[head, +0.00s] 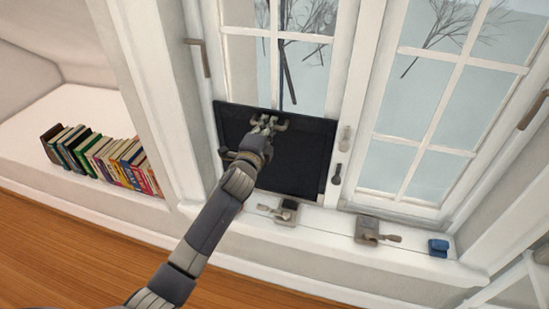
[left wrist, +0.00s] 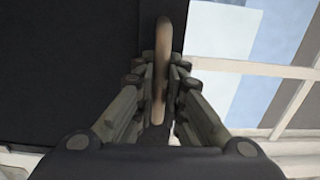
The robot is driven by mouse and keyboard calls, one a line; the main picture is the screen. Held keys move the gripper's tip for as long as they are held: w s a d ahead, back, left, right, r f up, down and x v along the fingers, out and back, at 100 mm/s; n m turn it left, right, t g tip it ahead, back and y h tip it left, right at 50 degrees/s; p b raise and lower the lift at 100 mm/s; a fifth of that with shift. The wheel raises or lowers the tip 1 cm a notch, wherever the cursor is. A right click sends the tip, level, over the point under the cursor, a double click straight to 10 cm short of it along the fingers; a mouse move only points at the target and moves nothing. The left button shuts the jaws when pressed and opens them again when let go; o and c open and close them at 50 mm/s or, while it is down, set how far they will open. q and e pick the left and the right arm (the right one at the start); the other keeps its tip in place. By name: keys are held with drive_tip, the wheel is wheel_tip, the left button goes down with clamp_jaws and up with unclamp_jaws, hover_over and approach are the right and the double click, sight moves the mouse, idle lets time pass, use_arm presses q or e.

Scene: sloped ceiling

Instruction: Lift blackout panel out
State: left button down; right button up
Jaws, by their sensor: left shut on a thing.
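The black blackout panel (head: 290,170) stands upright against the lower part of the left window, and its dark face also fills the left of the left wrist view (left wrist: 60,70). My left gripper (head: 266,127) is at the upper middle of the panel. In the left wrist view its fingers (left wrist: 158,80) are shut on a tan handle (left wrist: 163,45) at the panel. My forearm hides part of the panel's left side. My right gripper is not in view.
Metal latches (head: 286,211) and (head: 368,231) sit on the white sill (head: 330,228), with a small blue object (head: 438,247) farther right. Window handles (head: 345,138) are on the frame right of the panel. A row of books (head: 100,160) stands on a ledge at left.

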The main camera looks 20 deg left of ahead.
use_arm(q)
drive_tip(key=shift+r+p, duration=0.95)
drive_tip(key=shift+r, duration=0.4)
drive_tip(key=shift+r+p, duration=2.7)
drive_tip(key=shift+r, duration=0.2)
drive_tip(key=s+r+p, duration=0.2)
drive_tip(key=s+p, duration=0.3)
drive_tip(key=s, duration=0.7)
drive_tip(key=shift+a+p, duration=0.2)
drive_tip(key=shift+p, duration=0.1)
drive_tip(key=shift+f, duration=0.1)
